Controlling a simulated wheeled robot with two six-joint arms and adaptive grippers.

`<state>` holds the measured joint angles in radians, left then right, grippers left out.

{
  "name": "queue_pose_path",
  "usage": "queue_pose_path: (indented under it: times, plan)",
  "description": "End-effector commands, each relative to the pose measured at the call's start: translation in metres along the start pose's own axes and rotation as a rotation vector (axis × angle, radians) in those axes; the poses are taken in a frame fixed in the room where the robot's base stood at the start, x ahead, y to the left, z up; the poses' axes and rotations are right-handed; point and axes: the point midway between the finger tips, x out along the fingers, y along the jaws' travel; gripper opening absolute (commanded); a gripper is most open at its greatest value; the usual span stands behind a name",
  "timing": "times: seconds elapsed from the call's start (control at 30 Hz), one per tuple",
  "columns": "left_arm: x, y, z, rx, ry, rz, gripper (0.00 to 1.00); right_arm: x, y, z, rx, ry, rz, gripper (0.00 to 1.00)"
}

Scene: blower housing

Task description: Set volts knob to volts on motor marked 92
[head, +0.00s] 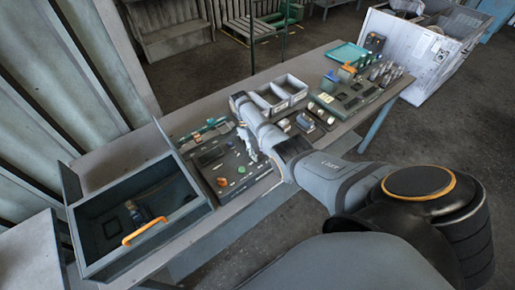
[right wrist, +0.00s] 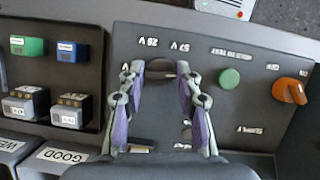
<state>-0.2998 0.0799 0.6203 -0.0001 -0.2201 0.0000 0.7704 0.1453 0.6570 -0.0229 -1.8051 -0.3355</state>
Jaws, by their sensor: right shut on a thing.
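A dark control panel (right wrist: 240,55) fills the right of the right wrist view. It also shows on the bench in the head view (head: 240,178). My right gripper (right wrist: 160,80) is over the panel with its fingers on either side of a dark knob (right wrist: 160,68), shut on it. Volt labels (right wrist: 148,42) around the knob appear upside down and are hard to read. The fingers hide much of the knob, so its pointing is unclear. In the head view my right gripper (head: 250,145) is small above the panel. I cannot pick out the motor marked 92. My left gripper is not in view.
The panel also bears a green button (right wrist: 229,78) and an orange knob (right wrist: 291,90). Beside it are green (right wrist: 27,46) and blue (right wrist: 66,50) blocks, and bins, one labelled GOOD (right wrist: 62,155). An open dark box (head: 190,212) with an orange handle (head: 145,231) stands at the near left.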

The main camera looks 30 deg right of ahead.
Motion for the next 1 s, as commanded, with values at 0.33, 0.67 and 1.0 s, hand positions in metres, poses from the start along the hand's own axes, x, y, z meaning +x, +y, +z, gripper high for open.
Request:
queue_pose_path:
  times: [0.33,0.67,1.0]
  plan:
    - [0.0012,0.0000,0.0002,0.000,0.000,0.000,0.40,0.0012,0.0007,0.0003,0.119,-0.001,-0.050,0.02]
    - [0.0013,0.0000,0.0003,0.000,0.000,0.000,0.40,0.0016,0.0004,0.0003,0.139,-0.002,-0.060,0.02]
    - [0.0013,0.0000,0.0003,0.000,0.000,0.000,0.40,0.0015,0.0004,0.0003,0.139,-0.001,-0.059,0.50]
